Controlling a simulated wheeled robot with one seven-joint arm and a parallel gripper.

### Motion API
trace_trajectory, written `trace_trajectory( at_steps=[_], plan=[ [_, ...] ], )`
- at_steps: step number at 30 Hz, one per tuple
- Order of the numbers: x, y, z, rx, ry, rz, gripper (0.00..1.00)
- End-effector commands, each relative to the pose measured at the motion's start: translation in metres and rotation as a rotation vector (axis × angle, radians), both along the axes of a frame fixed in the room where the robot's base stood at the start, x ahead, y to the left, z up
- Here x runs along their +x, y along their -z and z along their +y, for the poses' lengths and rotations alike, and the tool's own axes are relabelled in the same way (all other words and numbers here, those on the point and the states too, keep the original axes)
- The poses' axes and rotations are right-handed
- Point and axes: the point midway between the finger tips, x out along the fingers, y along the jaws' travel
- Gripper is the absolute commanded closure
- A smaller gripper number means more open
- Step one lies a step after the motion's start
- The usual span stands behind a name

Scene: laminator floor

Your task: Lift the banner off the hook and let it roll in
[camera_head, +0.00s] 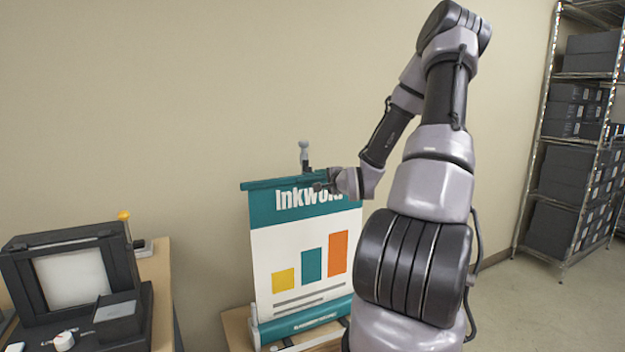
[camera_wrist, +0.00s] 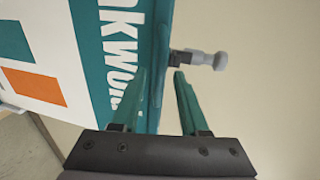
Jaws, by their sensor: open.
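The banner (camera_head: 295,252) stands unrolled and upright, with a teal top, the word "Inkwork" partly hidden by my arm, and yellow, teal and orange bars. Its teal top bar (camera_head: 262,184) hangs at the hook (camera_head: 304,158), a grey knob-ended post behind its top edge. The teal roller base (camera_head: 300,318) is at the bottom. My gripper (camera_head: 322,185) is at the top bar, right of the hook. In the wrist view my gripper (camera_wrist: 161,72) is open; the top bar (camera_wrist: 158,45) runs at the left finger and into the gap. The hook (camera_wrist: 208,58) shows just beyond the right fingertip. Contact cannot be told.
A laminator-like machine (camera_head: 72,280) stands on a wooden table (camera_head: 158,290) at left. The banner's base rests on a low wooden surface (camera_head: 238,328). A metal shelf with dark boxes (camera_head: 570,170) stands at far right. Bare wall (camera_head: 150,120) is behind.

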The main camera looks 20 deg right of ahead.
Motion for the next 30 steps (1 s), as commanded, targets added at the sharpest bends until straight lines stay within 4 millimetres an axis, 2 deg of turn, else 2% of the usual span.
trace_trajectory(
  at_steps=[3, 9, 14, 22, 25, 26, 30],
  plan=[
    [0.023, 0.005, 0.002, 0.000, -0.002, -0.001, 0.56],
    [0.050, 0.011, 0.003, -0.001, -0.001, 0.001, 0.56],
    [0.059, 0.013, 0.002, -0.001, 0.000, 0.002, 0.56],
    [0.060, 0.013, 0.002, -0.001, 0.000, 0.002, 0.56],
    [0.060, 0.013, 0.002, -0.001, 0.000, 0.002, 0.94],
    [0.060, 0.013, 0.002, -0.001, 0.000, 0.002, 1.00],
    [0.060, 0.013, 0.002, -0.001, 0.000, 0.002, 1.00]
  ],
)
